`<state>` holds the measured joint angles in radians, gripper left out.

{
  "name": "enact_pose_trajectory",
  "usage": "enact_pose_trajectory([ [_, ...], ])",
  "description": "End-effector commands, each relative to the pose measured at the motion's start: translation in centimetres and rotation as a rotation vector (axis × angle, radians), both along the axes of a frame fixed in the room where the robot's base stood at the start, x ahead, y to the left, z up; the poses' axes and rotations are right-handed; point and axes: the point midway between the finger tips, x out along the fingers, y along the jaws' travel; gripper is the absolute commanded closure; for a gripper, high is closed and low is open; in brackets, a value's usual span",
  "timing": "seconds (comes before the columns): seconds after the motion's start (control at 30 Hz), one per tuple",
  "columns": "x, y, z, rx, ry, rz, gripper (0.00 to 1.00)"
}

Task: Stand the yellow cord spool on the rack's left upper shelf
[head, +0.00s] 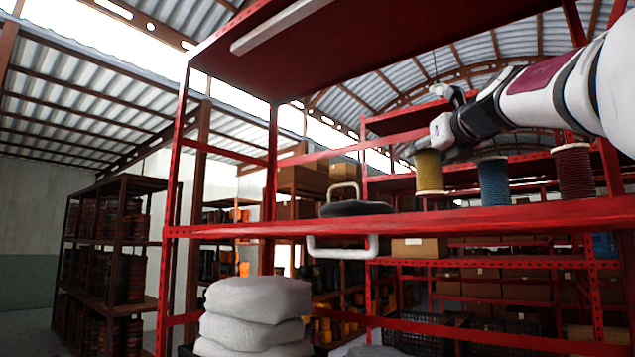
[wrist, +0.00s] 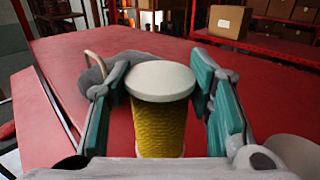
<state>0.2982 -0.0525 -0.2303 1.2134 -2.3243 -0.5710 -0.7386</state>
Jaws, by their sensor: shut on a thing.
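The yellow cord spool (head: 429,171) is upright, with pale end discs, over the red rack's upper shelf (head: 420,222). My gripper (head: 437,152) is shut on it from the right. In the wrist view, the spool (wrist: 160,125) stands between the teal finger pads of my gripper (wrist: 160,97), its pale top disc facing up. The red shelf surface (wrist: 265,95) spreads below and around it.
A blue spool (head: 494,181) and a dark red spool (head: 574,171) stand to the right on the shelf. A dark rounded object with pale tubular handles (head: 355,208) is at the left. White sacks (head: 255,312) are stacked below. The shelf between the dark object and yellow spool looks clear.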

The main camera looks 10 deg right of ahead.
Motion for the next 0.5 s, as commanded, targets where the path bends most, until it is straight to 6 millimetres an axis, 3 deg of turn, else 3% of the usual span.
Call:
enact_pose_trajectory([
  [0.23, 0.2, 0.0, -3.0, 0.003, 0.000, 0.000, 0.89],
  [0.5, 0.0, 0.0, -3.4, 0.001, -0.002, -0.001, 0.89],
])
